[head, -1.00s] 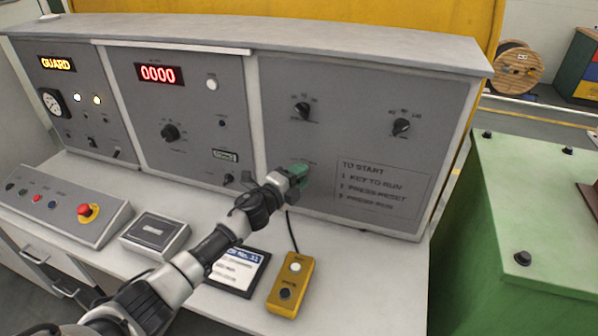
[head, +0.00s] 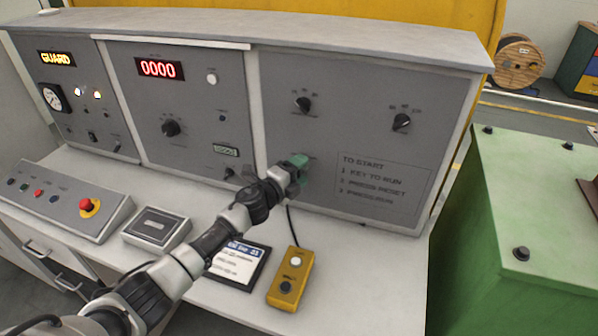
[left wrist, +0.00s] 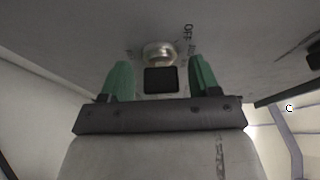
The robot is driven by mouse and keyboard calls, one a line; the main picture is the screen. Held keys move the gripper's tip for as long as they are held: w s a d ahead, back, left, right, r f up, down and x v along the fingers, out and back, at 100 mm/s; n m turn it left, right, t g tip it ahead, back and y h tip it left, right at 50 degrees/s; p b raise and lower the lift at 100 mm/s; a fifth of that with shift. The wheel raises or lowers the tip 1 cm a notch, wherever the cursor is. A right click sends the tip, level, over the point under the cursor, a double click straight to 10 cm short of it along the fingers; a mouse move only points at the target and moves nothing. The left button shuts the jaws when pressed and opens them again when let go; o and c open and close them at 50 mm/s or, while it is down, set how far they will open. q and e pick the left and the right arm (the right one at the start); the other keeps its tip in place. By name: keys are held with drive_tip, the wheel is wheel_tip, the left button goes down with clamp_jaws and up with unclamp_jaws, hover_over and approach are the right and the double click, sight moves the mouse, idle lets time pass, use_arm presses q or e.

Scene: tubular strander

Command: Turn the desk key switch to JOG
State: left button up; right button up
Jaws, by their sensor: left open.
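The key switch shows in the left wrist view as a round silver collar (left wrist: 160,53) with a black square key head (left wrist: 161,80) below it. Small lettering is printed on the panel beside it, partly unreadable. My left gripper (left wrist: 160,82) is open, with one green finger on each side of the key head and gaps visible on both sides. In the head view my left gripper (head: 298,170) is at the lower left of the right-hand grey panel (head: 350,130) and hides the key switch. My right gripper is in neither view.
Two black rotary knobs, left (head: 303,104) and right (head: 401,122), sit higher on the same panel. A yellow pendant box (head: 290,277), a framed card (head: 238,266) and a red emergency button (head: 89,206) are on or above the desk. A green cabinet (head: 530,220) stands at right.

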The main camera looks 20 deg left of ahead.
use_arm(q)
drive_tip(key=b+v, duration=0.1)
drive_tip(key=v, duration=0.9)
drive_tip(key=shift+s, duration=0.4)
drive_tip(key=shift+a, duration=0.15)
